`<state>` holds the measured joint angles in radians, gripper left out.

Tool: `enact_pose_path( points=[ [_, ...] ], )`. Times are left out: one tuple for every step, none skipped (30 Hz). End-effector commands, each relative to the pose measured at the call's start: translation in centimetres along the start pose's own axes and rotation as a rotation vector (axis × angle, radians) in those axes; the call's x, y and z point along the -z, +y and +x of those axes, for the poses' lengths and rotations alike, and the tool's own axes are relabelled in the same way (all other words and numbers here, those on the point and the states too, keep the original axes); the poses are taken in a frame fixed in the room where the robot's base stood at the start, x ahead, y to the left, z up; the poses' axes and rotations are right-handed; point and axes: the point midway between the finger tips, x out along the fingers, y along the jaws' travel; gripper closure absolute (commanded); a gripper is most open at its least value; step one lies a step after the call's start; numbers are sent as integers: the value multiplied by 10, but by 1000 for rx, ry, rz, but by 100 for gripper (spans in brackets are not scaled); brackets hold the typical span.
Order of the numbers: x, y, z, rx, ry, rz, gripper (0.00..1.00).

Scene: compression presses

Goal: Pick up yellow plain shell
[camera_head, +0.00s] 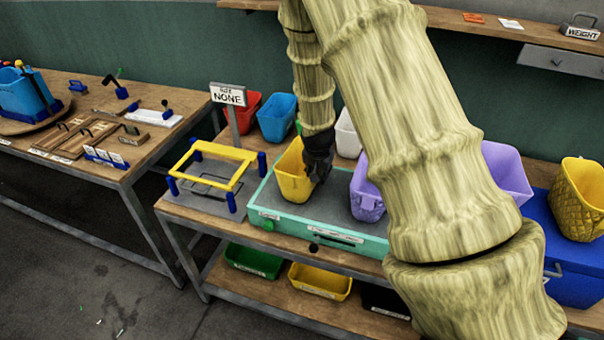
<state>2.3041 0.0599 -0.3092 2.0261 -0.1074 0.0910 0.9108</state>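The plain yellow shell (291,178) is a smooth, tapered bucket-like cup. It stands upright on the grey top of the teal-edged platform (268,220), near its left end. My gripper (318,172) is dark and points down at the shell's right side, overlapping its right rim. The fingertips are small and partly hidden, so I cannot tell whether they are open or closed on the rim. A second yellow shell (580,198) with a quilted surface stands at the far right on a blue box (572,262).
A purple textured shell (366,192) stands close right of my gripper. White (347,134), blue (277,117) and red (246,112) shells stand behind. A yellow frame (216,152) on blue posts and a "NONE" sign (228,95) are to the left. My arm hides the middle right.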

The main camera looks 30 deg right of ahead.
Motion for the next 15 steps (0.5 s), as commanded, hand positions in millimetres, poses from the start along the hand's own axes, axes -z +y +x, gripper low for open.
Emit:
enact_pose_path(
  points=[
    [0,0,0,0,0,0,69],
    [0,0,0,0,0,0,69],
    [0,0,0,0,0,0,69],
    [0,0,0,0,0,0,69],
    [0,0,0,0,0,0,69],
    [0,0,0,0,0,0,70],
    [0,0,0,0,0,0,76],
    [0,0,0,0,0,0,81],
    [0,0,0,0,0,0,89],
    [0,0,0,0,0,0,94],
    [0,0,0,0,0,0,100],
    [0,0,0,0,0,0,100],
    [0,0,0,0,0,0,100],
    [0,0,0,0,0,0,100],
    [0,0,0,0,0,0,100]
  ],
)
